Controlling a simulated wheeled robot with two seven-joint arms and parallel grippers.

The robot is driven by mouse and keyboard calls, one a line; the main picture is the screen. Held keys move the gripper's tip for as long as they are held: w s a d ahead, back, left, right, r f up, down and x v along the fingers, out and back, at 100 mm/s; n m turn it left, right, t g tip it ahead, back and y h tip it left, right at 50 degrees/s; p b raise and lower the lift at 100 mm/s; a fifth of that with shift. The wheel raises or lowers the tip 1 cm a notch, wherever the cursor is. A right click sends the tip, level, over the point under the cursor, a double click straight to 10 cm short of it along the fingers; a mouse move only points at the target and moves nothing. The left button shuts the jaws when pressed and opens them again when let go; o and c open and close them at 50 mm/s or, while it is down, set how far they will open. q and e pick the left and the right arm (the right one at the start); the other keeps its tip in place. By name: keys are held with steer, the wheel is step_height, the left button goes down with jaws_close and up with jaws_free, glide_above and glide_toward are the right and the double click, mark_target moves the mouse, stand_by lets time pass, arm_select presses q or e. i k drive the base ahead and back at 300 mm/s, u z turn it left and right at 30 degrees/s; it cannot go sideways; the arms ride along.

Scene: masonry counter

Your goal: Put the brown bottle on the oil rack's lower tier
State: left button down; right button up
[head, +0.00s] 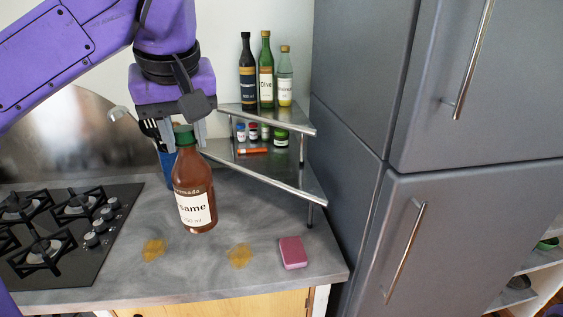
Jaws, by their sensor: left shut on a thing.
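The brown bottle (193,182) has a green cap and a white label. My left gripper (184,128) is shut on it near the cap and holds it upright over the counter, left of the rack. Whether its base touches the counter is hard to tell. The oil rack stands in the corner. Its lower tier (285,182) is a triangular metal shelf holding small jars (281,137) and an orange item (252,151) toward the back. Its upper tier (300,126) carries several tall bottles (265,70). My right gripper is out of view.
A gas hob (70,228) lies at left. A blue utensil holder (167,160) stands partly hidden behind the bottle. A pink sponge (293,252) and two yellow-brown stains (239,256) are on the counter (200,273). A tall grey fridge (465,225) stands right of the rack.

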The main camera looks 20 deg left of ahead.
mark_target(279, 171)
steer(key=i, duration=0.9)
steer(key=u, duration=0.05)
